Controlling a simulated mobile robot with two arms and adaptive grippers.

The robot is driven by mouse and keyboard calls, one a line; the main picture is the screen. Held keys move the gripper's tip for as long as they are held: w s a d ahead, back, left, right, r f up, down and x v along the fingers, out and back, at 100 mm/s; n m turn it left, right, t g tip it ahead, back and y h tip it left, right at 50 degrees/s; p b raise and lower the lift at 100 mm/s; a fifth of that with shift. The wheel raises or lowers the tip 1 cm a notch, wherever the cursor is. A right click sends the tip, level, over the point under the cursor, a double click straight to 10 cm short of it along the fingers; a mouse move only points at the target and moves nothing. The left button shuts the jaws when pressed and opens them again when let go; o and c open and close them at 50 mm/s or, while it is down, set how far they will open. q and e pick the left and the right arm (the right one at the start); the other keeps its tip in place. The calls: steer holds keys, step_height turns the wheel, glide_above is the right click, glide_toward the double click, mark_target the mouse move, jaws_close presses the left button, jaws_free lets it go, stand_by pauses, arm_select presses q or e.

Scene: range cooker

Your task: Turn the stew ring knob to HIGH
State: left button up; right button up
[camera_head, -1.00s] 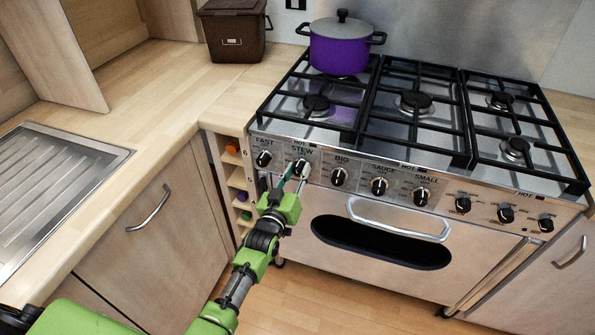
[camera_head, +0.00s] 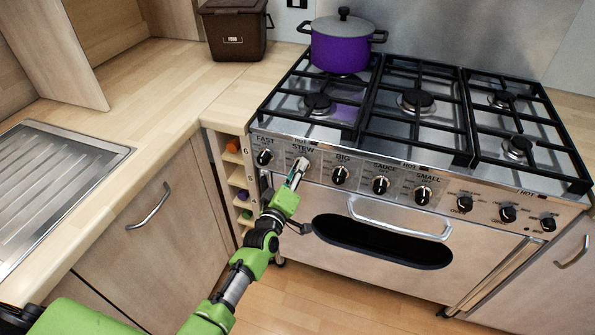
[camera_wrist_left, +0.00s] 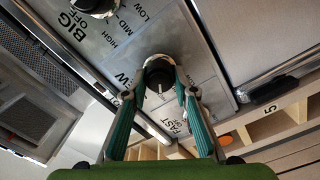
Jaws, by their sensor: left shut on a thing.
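The stew ring knob (camera_wrist_left: 158,72) is a dark round knob on the cooker's front panel, second from the left, under the STEW label. My left gripper (camera_head: 299,168) comes up from below and is shut on this knob, largely hiding it in the head view. In the left wrist view its two green-sided fingers reach either side of the knob. Part of the STEW lettering shows beside the fingers there. The knob's exact pointer setting cannot be read. My right gripper is not in view.
The FAST knob (camera_head: 263,157) is close on the left and the BIG knob (camera_head: 340,174) on the right. The oven handle (camera_head: 400,220) juts out lower right. A purple pot (camera_head: 340,52) stands on the back-left burner. Open floor lies below.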

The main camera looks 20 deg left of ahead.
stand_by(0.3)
arm_select(q)
steer(key=shift+f, duration=0.1)
steer(key=o, duration=1.1)
steer(key=s, duration=1.2)
steer(key=shift+a, duration=0.2)
